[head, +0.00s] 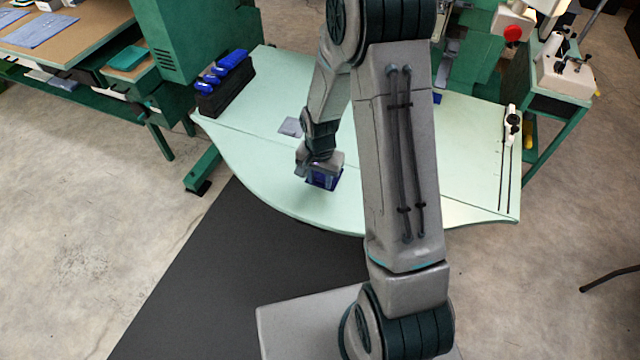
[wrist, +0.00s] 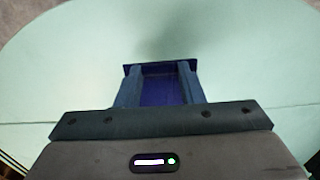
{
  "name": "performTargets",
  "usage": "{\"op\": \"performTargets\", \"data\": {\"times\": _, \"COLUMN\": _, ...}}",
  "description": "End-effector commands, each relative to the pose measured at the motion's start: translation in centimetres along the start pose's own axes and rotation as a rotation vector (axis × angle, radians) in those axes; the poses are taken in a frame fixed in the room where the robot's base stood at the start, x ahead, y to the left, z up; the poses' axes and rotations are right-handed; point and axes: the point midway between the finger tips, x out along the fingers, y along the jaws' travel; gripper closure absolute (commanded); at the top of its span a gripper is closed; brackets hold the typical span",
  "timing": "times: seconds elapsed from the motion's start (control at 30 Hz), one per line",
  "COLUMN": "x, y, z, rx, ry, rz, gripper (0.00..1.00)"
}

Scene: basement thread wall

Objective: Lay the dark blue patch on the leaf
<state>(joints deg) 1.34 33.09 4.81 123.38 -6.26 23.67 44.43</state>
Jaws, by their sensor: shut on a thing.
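The dark blue patch (head: 324,181) is in my gripper (head: 322,176), low over the pale green leaf (head: 260,165) near its rounded front edge. In the wrist view the patch (wrist: 160,88) lies between the two fingers of my gripper (wrist: 160,78), which are shut on it. The pale leaf (wrist: 250,65) spreads all around it. I cannot tell whether the patch touches the leaf. My wrist and fingers hide part of the patch in the head view.
A small grey-blue piece (head: 291,127) lies on the tabletop just behind my gripper. A black holder with blue-handled tools (head: 225,85) stands at the back left. A white clamp-like fitting (head: 512,125) is at the right edge. The leaf's front left is clear.

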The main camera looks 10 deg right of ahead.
Motion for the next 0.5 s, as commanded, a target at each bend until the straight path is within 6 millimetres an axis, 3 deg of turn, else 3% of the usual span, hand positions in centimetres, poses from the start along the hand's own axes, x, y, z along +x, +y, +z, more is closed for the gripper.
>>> {"op": "performTargets", "data": {"times": 0.3, "x": 3.4, "y": 0.0, "z": 0.0, "rx": -0.001, "ry": -0.001, "rz": 0.002, "gripper": 0.97}}
{"op": "performTargets", "data": {"times": 0.5, "x": 4.0, "y": -0.1, "z": 0.0, "rx": -0.001, "ry": 0.001, "rz": 0.000, "gripper": 0.97}}
